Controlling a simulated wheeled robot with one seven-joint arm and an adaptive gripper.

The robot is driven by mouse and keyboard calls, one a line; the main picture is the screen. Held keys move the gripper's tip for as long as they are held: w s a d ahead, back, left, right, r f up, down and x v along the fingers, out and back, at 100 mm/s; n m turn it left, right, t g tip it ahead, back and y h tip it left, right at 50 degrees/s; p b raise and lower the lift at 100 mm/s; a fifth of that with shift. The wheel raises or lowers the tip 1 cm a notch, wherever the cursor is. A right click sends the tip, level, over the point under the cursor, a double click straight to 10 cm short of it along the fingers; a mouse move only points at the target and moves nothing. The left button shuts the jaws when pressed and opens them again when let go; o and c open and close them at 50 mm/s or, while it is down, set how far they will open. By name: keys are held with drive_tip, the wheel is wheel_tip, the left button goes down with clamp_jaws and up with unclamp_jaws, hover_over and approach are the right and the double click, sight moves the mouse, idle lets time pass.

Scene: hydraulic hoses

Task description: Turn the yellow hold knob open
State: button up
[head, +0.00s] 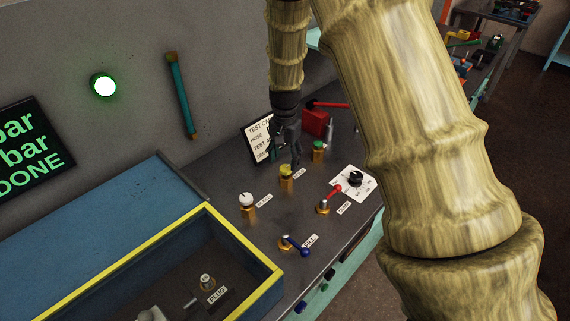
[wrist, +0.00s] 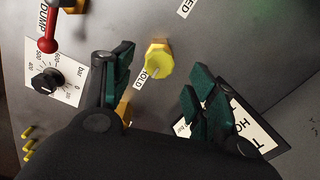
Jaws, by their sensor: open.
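The yellow hold knob (head: 286,170) sits on a brass valve body on the grey bench in the head view. My gripper (head: 290,150) points down at the knob in the head view. In the wrist view my gripper (wrist: 160,92) is open, with its green-padded fingers apart and the knob showing between and just beyond them. A pale pointer line shows on the knob.
A white-topped bleed knob (head: 246,199), blue fill lever (head: 304,251), red dump lever (head: 334,192), green knob (head: 319,146) and black dial (head: 355,178) stand around it. A test card (head: 260,138) stands behind. A yellow-rimmed bin (head: 243,238) is at front left. A green lamp (head: 103,86) glows.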

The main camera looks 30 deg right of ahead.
sight(285, 168)
drive_tip(key=shift+f+p, duration=0.5)
drive_tip(key=shift+f, duration=1.55)
drive_tip(key=c, duration=1)
